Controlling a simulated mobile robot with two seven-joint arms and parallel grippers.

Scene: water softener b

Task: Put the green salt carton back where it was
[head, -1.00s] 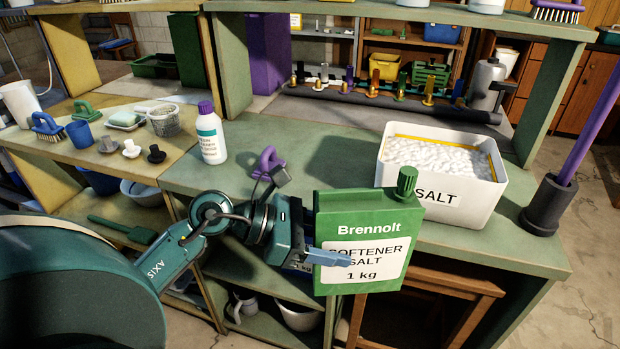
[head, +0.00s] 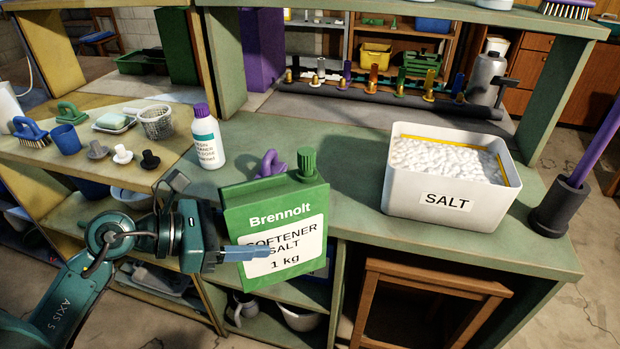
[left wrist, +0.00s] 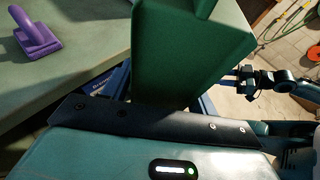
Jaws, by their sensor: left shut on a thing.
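The green salt carton (head: 280,212) has a green cap and a white label reading "Softener Salt 1 kg". My left gripper (head: 245,254) is shut on the lower part of the carton, with one blue finger across its label. The carton is tilted a little and held at the front edge of the green counter (head: 362,212). The carton's green side (left wrist: 185,50) fills the middle of the left wrist view, and the gripper's far finger is mostly hidden. My right gripper is not visible in the head view; an arm part at the right of the left wrist view is unclear.
A white salt bin (head: 450,178) full of white grains stands right on the counter. A white bottle with purple cap (head: 206,140) and a purple-handled tool (head: 270,163) stand behind the carton. A wooden stool (head: 430,285) is below. The counter between carton and bin is clear.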

